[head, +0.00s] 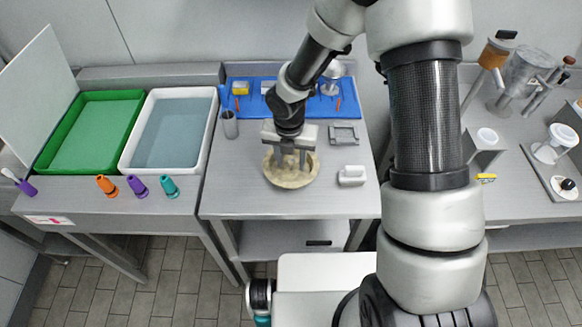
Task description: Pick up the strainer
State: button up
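No object can be told as a strainer with certainty. A round beige bowl-like thing (290,181) stands on the middle metal table, below my gripper. A silvery rounded thing (332,72) stands at the back on the blue mat, partly hidden by my arm; I cannot tell whether it is the strainer. My gripper (291,167) points down with its two fingers apart, over the beige bowl and within its outline. I see nothing between the fingers. Whether the fingertips touch the bowl cannot be told.
A grey cup (229,127), a grey frame (344,135) and a white block (352,175) surround the bowl. The blue mat (352,108) holds small tools. Left are a green tray (52,150), a white basin (128,155) and coloured cones (137,187). The table's front is clear.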

aim_at(291, 160)
jog(key=shift+f, duration=0.35)
jog(key=shift+c, duration=0.5)
grip_shut()
jog(key=shift+r, duration=0.15)
notch_tip(291, 160, up, 10)
jog(key=shift+f+p, duration=0.1)
jog(key=shift+p, duration=0.55)
